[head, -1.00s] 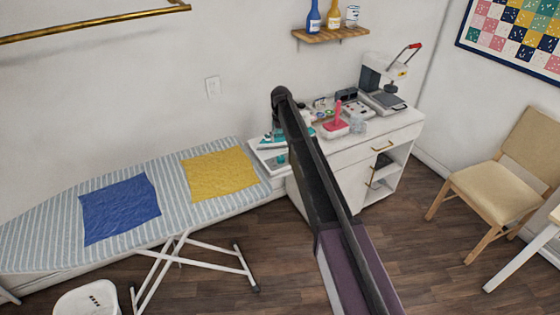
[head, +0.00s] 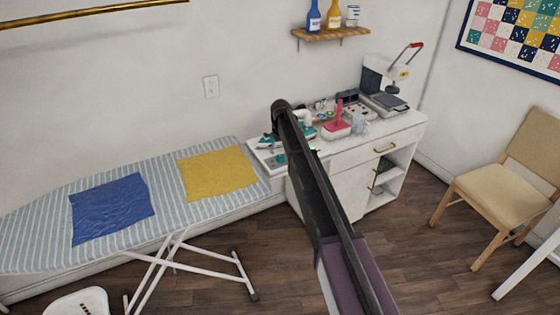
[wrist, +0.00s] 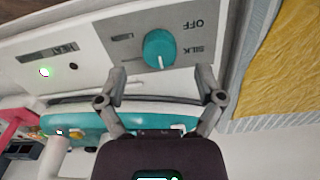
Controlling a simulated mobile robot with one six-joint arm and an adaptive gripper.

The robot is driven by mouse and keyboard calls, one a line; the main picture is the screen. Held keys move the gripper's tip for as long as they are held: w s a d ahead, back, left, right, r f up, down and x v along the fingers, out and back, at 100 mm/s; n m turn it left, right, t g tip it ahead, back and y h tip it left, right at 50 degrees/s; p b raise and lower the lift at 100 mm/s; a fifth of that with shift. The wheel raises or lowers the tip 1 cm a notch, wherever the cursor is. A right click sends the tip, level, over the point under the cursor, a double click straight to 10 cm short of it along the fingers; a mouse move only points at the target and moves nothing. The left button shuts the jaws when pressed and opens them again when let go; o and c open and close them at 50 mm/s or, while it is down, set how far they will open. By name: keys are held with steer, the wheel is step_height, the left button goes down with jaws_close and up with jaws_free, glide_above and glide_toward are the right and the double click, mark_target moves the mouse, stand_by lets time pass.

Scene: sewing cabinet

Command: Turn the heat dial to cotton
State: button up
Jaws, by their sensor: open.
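In the wrist view, the round teal dial (wrist: 160,50) sits on a grey plate (wrist: 133,22) of the white panel (wrist: 40,28). Its white mark points toward the bottom of the picture. The words SILK and OFF read to its right; a label to its left is too blurred to read. My gripper (wrist: 162,85) is open, its two fingertips apart and just short of the dial, one toward each side. Nothing is between them. In the head view, my arm hides the gripper and much of the panel (head: 262,154).
A teal and white iron (wrist: 90,120) lies close behind the fingers, beside the plate. The ironing board (head: 40,222) carries a blue cloth (head: 112,208) and a yellow cloth (head: 217,173). The cabinet top (head: 395,123) holds several items.

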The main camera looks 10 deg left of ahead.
mark_target(280, 157)
steer(key=shift+f+b, duration=1.45)
steer(key=shift+f, duration=0.25)
steer(key=c, duration=1.1)
